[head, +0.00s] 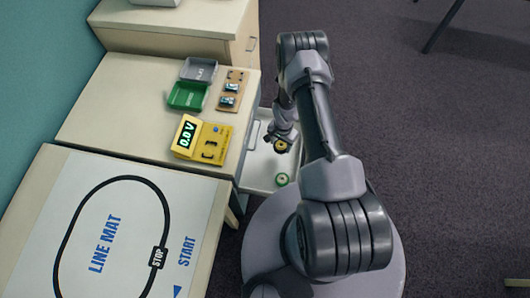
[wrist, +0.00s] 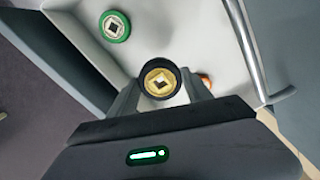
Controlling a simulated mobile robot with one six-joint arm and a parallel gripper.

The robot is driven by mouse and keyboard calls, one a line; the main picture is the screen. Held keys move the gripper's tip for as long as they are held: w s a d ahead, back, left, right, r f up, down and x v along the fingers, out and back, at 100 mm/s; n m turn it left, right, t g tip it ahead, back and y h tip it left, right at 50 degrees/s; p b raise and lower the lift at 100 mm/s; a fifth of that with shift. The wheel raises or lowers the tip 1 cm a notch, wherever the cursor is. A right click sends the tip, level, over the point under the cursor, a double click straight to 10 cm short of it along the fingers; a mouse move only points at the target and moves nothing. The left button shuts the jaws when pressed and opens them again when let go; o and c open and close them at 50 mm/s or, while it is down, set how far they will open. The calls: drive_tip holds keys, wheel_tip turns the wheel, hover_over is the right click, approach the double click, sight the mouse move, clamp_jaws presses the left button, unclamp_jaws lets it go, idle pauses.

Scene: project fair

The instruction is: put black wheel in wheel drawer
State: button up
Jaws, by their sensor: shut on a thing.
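The black wheel (wrist: 160,82) has a dark tyre and a gold hub with a dark square in its middle. My gripper (wrist: 162,92) is shut on it; in the wrist view it sits between the two fingers. In the head view the wheel (head: 280,146) shows at the end of my gripper (head: 283,139), over the open drawer. The drawer (head: 257,172) is pulled out and white inside, and its wall and bar handle (wrist: 250,52) show in the wrist view. I cannot tell whether the wheel touches the drawer's floor.
A green wheel (head: 282,179) lies in the drawer, and an orange thing (wrist: 205,80) is partly hidden behind my gripper. A yellow meter (head: 202,138), a green tray (head: 187,95) and a grey tray (head: 199,69) stand on the cabinet top. A line mat (head: 125,225) covers the near table.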

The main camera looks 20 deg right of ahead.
sight(279, 157)
wheel_tip(279, 157, down, 9)
drive_tip(key=b, duration=0.3)
drive_tip(key=shift+f, duration=0.2)
drive_tip(key=o, duration=1.3)
